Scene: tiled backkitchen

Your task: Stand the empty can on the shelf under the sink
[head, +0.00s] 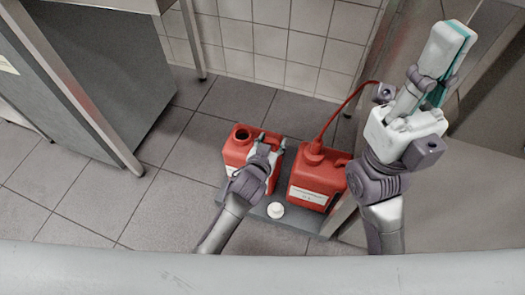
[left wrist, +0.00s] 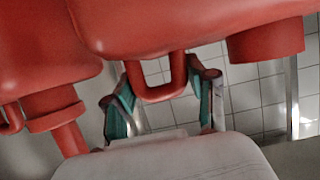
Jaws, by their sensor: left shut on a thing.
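A red can (head: 236,152) with an open dark neck is at the left end of a low grey platform (head: 309,222). My left gripper (head: 264,147) is shut on its handle. In the left wrist view the handle loop (left wrist: 178,72) is between the teal finger pads (left wrist: 163,105), with the neck (left wrist: 266,43) at right. Whether this can rests on the platform or is slightly raised, I cannot tell. A second red can (head: 313,186) with a label and a red hose stands to its right. My right gripper (head: 441,62) is raised at the right; its jaw opening is unclear.
A white cap (head: 276,210) lies on the platform in front of the cans. The red hose (head: 347,104) rises from the second can towards the right. A grey cabinet (head: 100,80) stands at left. Tiled floor (head: 110,200) is clear between cabinet and platform.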

